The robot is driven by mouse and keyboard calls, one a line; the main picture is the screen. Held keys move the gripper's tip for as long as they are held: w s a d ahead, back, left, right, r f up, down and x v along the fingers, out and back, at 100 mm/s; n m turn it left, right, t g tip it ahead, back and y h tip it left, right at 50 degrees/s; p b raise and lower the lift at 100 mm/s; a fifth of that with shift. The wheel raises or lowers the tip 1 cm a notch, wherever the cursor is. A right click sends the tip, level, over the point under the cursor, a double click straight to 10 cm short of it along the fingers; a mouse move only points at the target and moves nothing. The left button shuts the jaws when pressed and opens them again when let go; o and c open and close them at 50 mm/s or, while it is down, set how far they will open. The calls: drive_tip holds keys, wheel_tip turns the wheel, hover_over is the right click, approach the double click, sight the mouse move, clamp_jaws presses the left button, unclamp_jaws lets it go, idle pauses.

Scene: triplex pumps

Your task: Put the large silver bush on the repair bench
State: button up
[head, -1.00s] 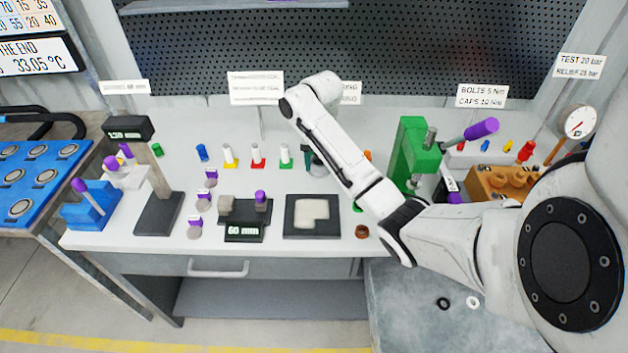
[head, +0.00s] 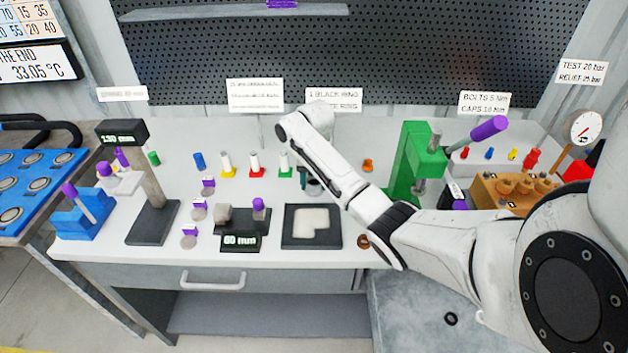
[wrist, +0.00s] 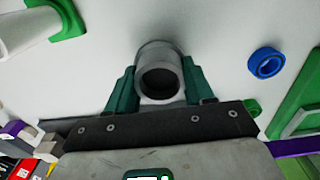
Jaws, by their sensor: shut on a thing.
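The large silver bush (wrist: 160,75) is a short hollow grey cylinder, its dark bore facing the wrist camera. My gripper (wrist: 158,88) is shut on it, with a dark green finger on each side. In the head view my gripper (head: 311,178) is over the back middle of the white-topped bench (head: 215,258), and the bush (head: 314,188) shows small below the fingers, partly hidden by my arm. I cannot tell whether the bush touches the bench top.
Coloured-base white cones (head: 254,163) stand left of my gripper. A black tray (head: 312,240) lies in front, and a green press (head: 412,165) stands at right. A blue ring (wrist: 267,62) lies right of the bush in the wrist view. Bare white top surrounds the bush.

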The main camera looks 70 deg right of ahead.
sight(314, 184)
drive_tip(key=shift+f, duration=0.1)
drive_tip(key=o, duration=1.4)
drive_tip(key=shift+c, duration=0.2)
wheel_tip(314, 184, up, 12)
drive_tip(key=p, duration=0.3)
drive_tip(key=shift+p, duration=0.4)
